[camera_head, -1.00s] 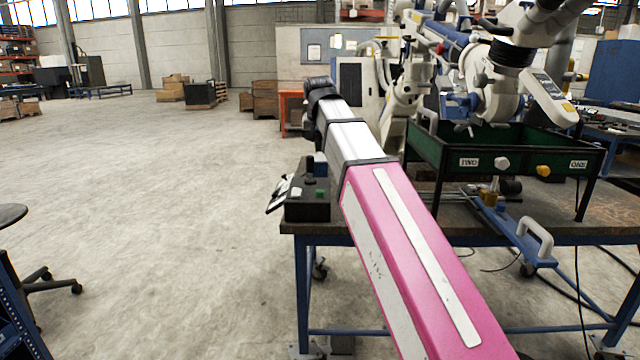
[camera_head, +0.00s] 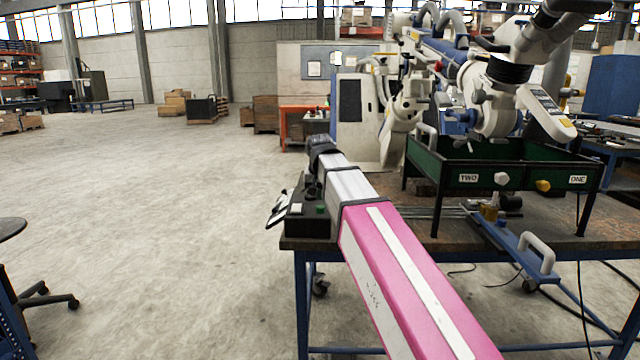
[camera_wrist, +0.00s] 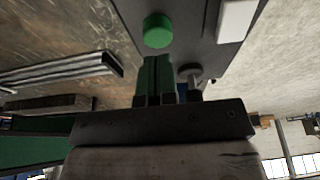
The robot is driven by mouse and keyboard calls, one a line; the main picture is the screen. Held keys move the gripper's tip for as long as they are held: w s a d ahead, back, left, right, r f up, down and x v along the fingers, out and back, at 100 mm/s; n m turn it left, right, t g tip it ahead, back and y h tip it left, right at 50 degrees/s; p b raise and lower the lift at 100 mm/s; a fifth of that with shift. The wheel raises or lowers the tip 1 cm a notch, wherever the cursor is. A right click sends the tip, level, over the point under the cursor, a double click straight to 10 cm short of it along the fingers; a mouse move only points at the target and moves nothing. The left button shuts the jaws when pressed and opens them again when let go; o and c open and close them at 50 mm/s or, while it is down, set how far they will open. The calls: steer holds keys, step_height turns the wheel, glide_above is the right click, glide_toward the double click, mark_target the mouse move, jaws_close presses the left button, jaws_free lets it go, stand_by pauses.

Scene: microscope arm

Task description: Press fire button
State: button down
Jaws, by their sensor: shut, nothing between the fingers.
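A black control box (camera_head: 296,225) sits at the left end of the workbench. It bears a green round button (camera_head: 321,209), which is large in the wrist view (camera_wrist: 158,31). A dark knob (camera_wrist: 190,71) stands on the box beside it. I cannot read any label naming the fire button. My gripper (camera_wrist: 157,60) is shut and empty, its fingertips close to the green button in the wrist view and apart from it in the picture. The exact gap cannot be told. In the head view my arm hides most of the gripper.
A white piece (camera_wrist: 237,20) lies on the box. A green two-drawer unit (camera_head: 448,176) marked TWO and ONE stands on the bench (camera_head: 400,236), with a large microscope-like machine (camera_head: 492,110) above it. Metal bars (camera_wrist: 60,70) lie beside the box. The floor at left is open.

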mark_target(320, 207)
steer(key=shift+f, duration=0.9)
steer(key=shift+f, duration=0.1)
steer(key=shift+s+f, duration=0.15)
steer(key=shift+f, duration=0.85)
steer(key=shift+r, duration=0.45)
steer(key=w+v, duration=0.1)
steer(key=v, duration=1.2)
steer(key=shift+r, duration=0.35)
